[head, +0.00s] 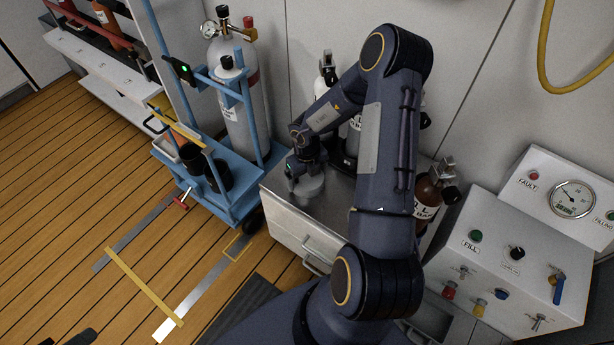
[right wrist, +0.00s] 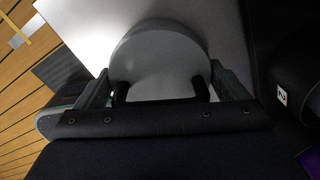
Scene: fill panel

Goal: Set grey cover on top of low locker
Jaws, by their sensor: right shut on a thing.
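The grey cover (head: 309,186) is a round disc. In the head view it is at the low locker's top, under my right gripper (head: 305,168). The low locker (head: 290,222) is a pale metal box with a front handle. In the right wrist view my right gripper (right wrist: 165,92) is shut on the grey cover (right wrist: 160,52), its fingers on either side of the cover's dark handle. The cover is over the pale locker top (right wrist: 225,30); I cannot tell whether it touches. My left gripper is not in view.
A blue trolley (head: 232,200) with a grey cylinder (head: 238,105) stands left of the locker. Bottles stand at the locker's back, including a brown one (head: 430,195). A control panel (head: 515,265) is at the right. Wooden floor (head: 60,220) lies open at the left.

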